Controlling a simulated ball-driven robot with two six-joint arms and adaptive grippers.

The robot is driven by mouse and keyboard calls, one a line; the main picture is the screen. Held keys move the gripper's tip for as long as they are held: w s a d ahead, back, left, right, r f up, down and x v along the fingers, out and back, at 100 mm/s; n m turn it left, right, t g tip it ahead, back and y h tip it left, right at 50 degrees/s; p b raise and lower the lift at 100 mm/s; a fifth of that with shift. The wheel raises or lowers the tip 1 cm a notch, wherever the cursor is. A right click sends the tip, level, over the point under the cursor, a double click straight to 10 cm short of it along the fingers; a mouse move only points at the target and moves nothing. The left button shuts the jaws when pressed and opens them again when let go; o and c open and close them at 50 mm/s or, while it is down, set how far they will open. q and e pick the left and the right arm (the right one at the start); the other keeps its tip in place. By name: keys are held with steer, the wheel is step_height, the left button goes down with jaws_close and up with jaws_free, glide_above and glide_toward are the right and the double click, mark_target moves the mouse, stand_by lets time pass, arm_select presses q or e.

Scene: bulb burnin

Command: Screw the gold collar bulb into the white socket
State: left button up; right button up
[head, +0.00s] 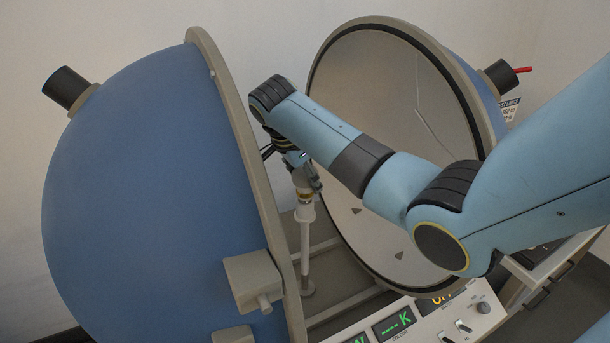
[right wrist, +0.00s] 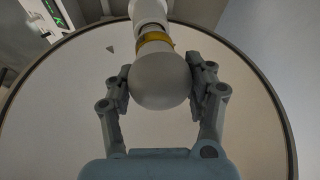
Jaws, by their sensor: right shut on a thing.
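The gold collar bulb (right wrist: 160,80) shows in the right wrist view with its white globe between the fingers and its gold collar beyond. My right gripper (right wrist: 160,84) is shut on the globe. The white socket (right wrist: 148,12) lies in line just past the collar; whether the threads are engaged cannot be told. In the head view the right gripper (head: 304,178) points down between the two sphere halves. The gold collar (head: 305,196) sits right at the top of the white socket (head: 305,212) on its upright post. My left gripper is not in view.
The blue sphere half (head: 140,190) with its beige rim stands close on the left. The open half with a pale inner face (head: 375,90) stands on the right, behind my arm. A control panel (head: 440,318) with green digits and switches lies in front.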

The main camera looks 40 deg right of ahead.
steer(key=m+g, duration=0.2)
steer(key=m, duration=0.2)
steer(key=shift+s+f, duration=0.1)
steer(key=shift+s, duration=0.05)
steer(key=m, duration=0.2)
steer(key=shift+d+m+g+y, duration=0.1)
steer(key=shift+m+g+y, duration=0.2)
steer(key=shift+g, duration=0.1)
steer(key=m+g+b, duration=0.1)
steer(key=m, duration=0.2)
steer(key=shift+s+m+y, duration=0.1)
steer(key=shift+m+y, duration=0.3)
steer(key=m+g+y, duration=0.1)
steer(key=m, duration=0.1)
steer(key=shift+s+m, duration=0.1)
steer(key=shift+m, duration=0.3)
steer(key=o, duration=1.1)
steer(key=shift+s+d, duration=0.1)
steer(key=shift+s, duration=0.05)
